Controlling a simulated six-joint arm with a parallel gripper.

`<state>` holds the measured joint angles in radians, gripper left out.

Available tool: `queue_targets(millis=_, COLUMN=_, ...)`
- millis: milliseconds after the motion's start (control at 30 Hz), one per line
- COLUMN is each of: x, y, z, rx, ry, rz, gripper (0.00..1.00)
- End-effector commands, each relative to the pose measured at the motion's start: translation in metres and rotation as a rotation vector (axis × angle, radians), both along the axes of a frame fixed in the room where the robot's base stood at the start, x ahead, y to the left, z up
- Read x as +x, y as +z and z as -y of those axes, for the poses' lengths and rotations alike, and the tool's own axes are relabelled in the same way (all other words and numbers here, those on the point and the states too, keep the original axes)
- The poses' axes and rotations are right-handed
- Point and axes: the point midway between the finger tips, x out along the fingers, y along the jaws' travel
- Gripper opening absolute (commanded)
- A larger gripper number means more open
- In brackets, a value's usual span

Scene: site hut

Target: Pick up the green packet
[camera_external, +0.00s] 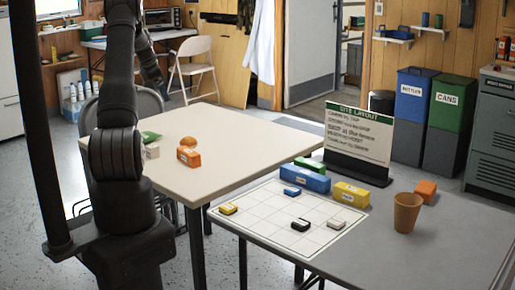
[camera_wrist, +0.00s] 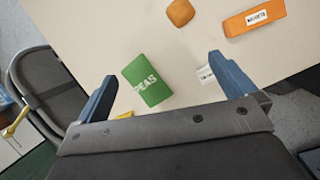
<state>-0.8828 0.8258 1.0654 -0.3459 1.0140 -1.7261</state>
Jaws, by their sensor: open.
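The green packet (camera_wrist: 147,79), with white lettering that reads PEAS, lies on the pale table in the wrist view. It sits ahead of and between the two blue fingertips of my gripper (camera_wrist: 168,80), nearer the left one, and nothing touches it.
An orange box (camera_wrist: 254,18) and a rounded orange-brown item (camera_wrist: 180,12) lie beyond the packet. A small white labelled block (camera_wrist: 206,74) is by the right finger. A chair (camera_wrist: 45,85) stands at the table's left edge. The pale table's right half (camera_external: 262,140) is clear.

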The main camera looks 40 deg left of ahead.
Motion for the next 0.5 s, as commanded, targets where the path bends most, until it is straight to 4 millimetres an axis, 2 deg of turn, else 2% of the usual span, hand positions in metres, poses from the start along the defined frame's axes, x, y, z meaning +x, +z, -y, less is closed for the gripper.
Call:
queue_targets(millis=33, x=-0.020, y=-0.010, z=-0.032, rx=-0.031, ry=0.089, rz=-0.001, gripper=1.00)
queue_targets(millis=100, x=-0.043, y=-0.020, z=-0.065, rx=-0.071, ry=0.198, rz=0.001, gripper=1.00)
queue_targets(millis=200, x=-0.071, y=-0.031, z=-0.099, rx=-0.117, ry=0.318, rz=0.004, gripper=1.00)
queue_targets(millis=333, x=-0.092, y=-0.038, z=-0.123, rx=-0.149, ry=0.405, rz=0.009, gripper=1.00)
queue_targets(millis=500, x=-0.092, y=-0.054, z=-0.128, rx=-0.161, ry=0.427, rz=0.008, gripper=1.00)
